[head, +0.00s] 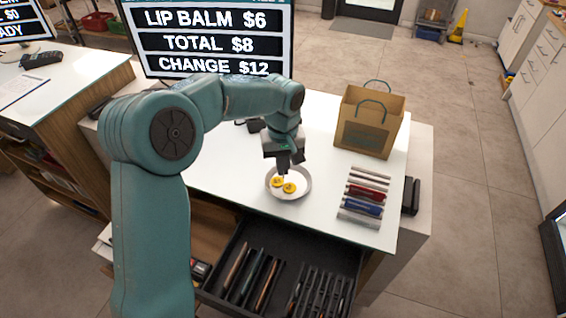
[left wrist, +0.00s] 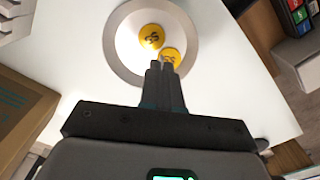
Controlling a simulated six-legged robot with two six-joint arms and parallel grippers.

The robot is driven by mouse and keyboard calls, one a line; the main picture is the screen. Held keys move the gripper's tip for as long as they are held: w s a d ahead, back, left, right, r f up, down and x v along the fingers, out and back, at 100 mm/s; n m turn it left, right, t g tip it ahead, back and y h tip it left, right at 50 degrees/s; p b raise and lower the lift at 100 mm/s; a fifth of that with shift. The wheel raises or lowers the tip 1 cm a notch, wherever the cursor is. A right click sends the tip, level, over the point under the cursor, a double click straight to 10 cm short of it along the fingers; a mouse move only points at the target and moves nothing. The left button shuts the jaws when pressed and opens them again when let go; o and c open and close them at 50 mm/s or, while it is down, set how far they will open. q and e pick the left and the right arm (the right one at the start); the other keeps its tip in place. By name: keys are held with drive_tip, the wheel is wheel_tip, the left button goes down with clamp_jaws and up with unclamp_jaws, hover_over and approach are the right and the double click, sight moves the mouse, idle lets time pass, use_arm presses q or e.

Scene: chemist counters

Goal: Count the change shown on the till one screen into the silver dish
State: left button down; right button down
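The till screen (head: 212,40) at the back shows LIP BALM $6, TOTAL $8 and CHANGE $12. The silver dish (head: 307,183) sits on the white counter, and its rim shows in the left wrist view (left wrist: 116,60). Two yellow coins lie in it, one (head: 277,181) beside the other (head: 289,187). In the left wrist view one coin (left wrist: 151,37) reads $5; the other (left wrist: 171,56) is partly hidden by my fingertips. My left gripper (head: 287,168) points down over the dish, its fingers close together with nothing visible between them. My right gripper is out of view.
An open black drawer (head: 315,250) with slotted compartments juts out below the counter front. A brown paper bag (head: 369,122) and a rack of coloured packets (head: 364,208) stand right of the dish. A second counter with a card terminal (head: 40,60) is at the left.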

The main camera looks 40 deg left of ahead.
use_arm(q)
drive_tip(key=shift+a, duration=0.1)
drive_tip(key=c, duration=1.3)
unclamp_jaws()
drive_tip(key=shift+r, duration=0.25)
wheel_tip(320, 180, up, 22)
drive_tip(key=p, duration=0.7)
